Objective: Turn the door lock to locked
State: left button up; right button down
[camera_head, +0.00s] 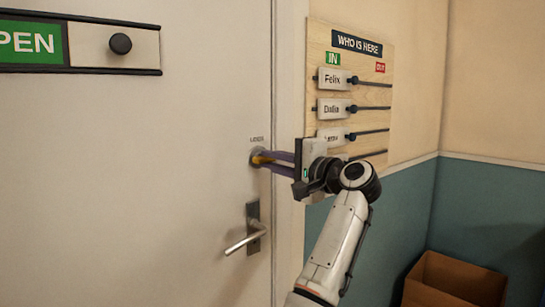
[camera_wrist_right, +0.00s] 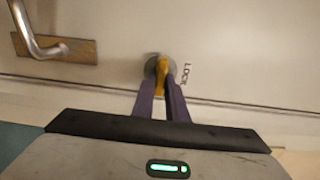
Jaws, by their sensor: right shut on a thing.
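The door lock is a round metal plate with a yellow turn knob (camera_wrist_right: 161,74) on the white door (camera_head: 150,180); a small label stands beside it. In the head view the lock plate (camera_head: 256,158) shows just left of my fingertips. My right gripper (camera_head: 265,160) reaches in from the right, its two purple fingers shut on the yellow knob. In the right wrist view the fingers (camera_wrist_right: 161,88) sit on either side of the knob. The knob's exact angle is partly hidden by the fingers. My left gripper is not in view.
A metal lever handle (camera_head: 247,238) sits on the door below the lock. A sliding sign reading "OPEN" (camera_head: 35,43) is at upper left. A "WHO IS HERE" board (camera_head: 348,60) hangs right of the door frame, close to my gripper. A cardboard box (camera_head: 455,282) stands lower right.

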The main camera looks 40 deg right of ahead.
dwell(0.4)
jog(key=c, duration=1.8)
grip_release()
jog(key=shift+o, duration=0.2)
jog(key=s+b, duration=0.1)
jog(key=s, duration=0.9)
jog(key=shift+s+d, duration=0.15)
jog(key=shift+d, duration=0.25)
jog(key=shift+f, duration=0.1)
